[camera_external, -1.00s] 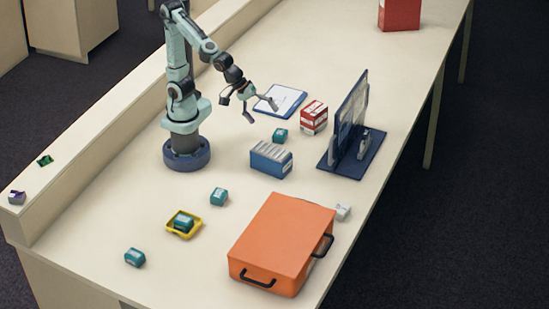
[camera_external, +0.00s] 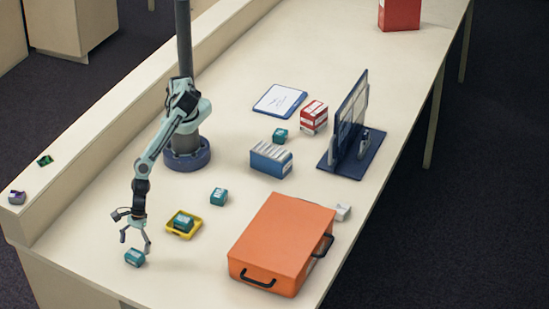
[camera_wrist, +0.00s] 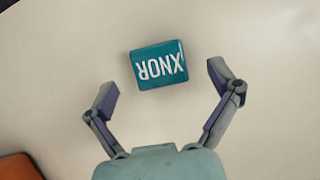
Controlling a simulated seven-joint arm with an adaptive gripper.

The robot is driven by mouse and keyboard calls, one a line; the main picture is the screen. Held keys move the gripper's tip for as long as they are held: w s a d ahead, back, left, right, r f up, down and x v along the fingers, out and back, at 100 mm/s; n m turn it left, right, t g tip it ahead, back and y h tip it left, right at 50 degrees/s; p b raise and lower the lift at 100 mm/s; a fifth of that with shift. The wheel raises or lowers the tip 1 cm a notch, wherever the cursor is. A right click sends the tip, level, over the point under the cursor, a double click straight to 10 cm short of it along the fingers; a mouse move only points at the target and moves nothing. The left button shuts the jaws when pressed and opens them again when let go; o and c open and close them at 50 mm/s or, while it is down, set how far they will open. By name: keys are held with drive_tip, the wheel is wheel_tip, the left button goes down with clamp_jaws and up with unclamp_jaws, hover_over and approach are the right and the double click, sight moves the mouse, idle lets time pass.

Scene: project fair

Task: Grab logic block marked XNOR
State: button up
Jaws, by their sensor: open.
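The teal logic block marked XNOR (camera_wrist: 159,66) lies on the table in the wrist view, its label upside down in the picture. In the external view the same block (camera_external: 135,258) is at the near left of the table. My gripper (camera_external: 135,241) is open just above and behind it. In the wrist view my gripper's fingers (camera_wrist: 161,88) are spread wide with the block between and slightly beyond their tips. Nothing is held.
Another teal block (camera_external: 183,223) sits in a yellow tray (camera_external: 172,232). More teal blocks stand nearby (camera_external: 219,197) and farther back (camera_external: 280,135). An orange case (camera_external: 280,240) lies to the right. The table around the XNOR block is clear.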

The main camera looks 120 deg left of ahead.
drive_tip(key=shift+x, duration=1.4)
drive_tip(key=shift+c, duration=0.3)
drive_tip(key=shift+a, duration=0.1)
drive_tip(key=c, duration=1.2)
drive_tip(key=shift+r, duration=0.1)
